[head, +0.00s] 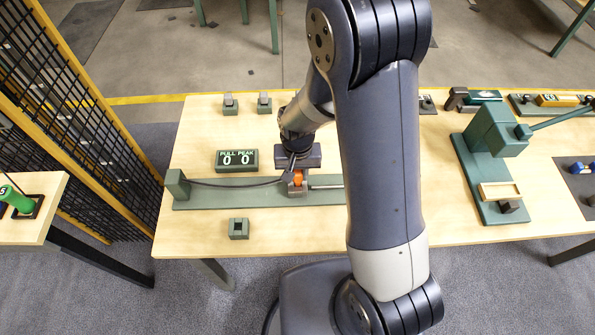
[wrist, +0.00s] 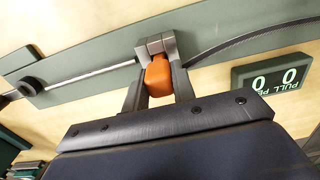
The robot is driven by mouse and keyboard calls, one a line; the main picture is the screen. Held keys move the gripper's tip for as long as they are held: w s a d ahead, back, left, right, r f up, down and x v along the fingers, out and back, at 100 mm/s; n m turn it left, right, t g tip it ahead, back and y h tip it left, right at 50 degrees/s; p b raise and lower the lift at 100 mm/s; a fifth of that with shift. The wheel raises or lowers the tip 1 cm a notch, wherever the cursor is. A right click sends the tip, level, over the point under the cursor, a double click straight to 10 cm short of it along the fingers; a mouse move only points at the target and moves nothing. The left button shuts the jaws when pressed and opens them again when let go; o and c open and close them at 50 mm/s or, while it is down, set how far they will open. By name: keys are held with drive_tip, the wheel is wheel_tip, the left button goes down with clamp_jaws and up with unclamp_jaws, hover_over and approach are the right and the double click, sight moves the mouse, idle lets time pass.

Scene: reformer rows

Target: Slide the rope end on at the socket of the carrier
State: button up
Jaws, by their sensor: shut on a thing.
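My gripper (wrist: 158,84) points down over the green bench rig and is shut on an orange block, which I take to be the rope end (wrist: 158,72). The orange block sits right against a grey metal block, apparently the carrier (wrist: 155,42). Whether it is seated in the socket is hidden by the block and fingers. The orange also shows in the head view (head: 298,178), below my wrist. A dark rope (head: 235,184) runs from the left post to the carrier area. A pale rod (wrist: 95,75) leaves the carrier on the other side.
The rig's long green base (head: 230,197) lies along the table, with a post (head: 176,184) at its left end. A display (head: 237,160) reading 0 0 stands behind it. A small square green holder (head: 238,228) is in front. A green press (head: 494,145) stands at right.

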sight(298, 171)
drive_tip(key=shift+f+b, duration=0.9)
drive_tip(key=shift+f, duration=0.2)
drive_tip(key=o, duration=1)
drive_tip(key=shift+o, duration=0.2)
drive_tip(key=shift+r, duration=0.15)
wheel_tip(298, 171, up, 11)
drive_tip(key=shift+f, duration=0.2)
drive_tip(key=shift+f, duration=0.15)
wheel_tip(298, 171, down, 11)
drive_tip(key=shift+r, duration=0.45)
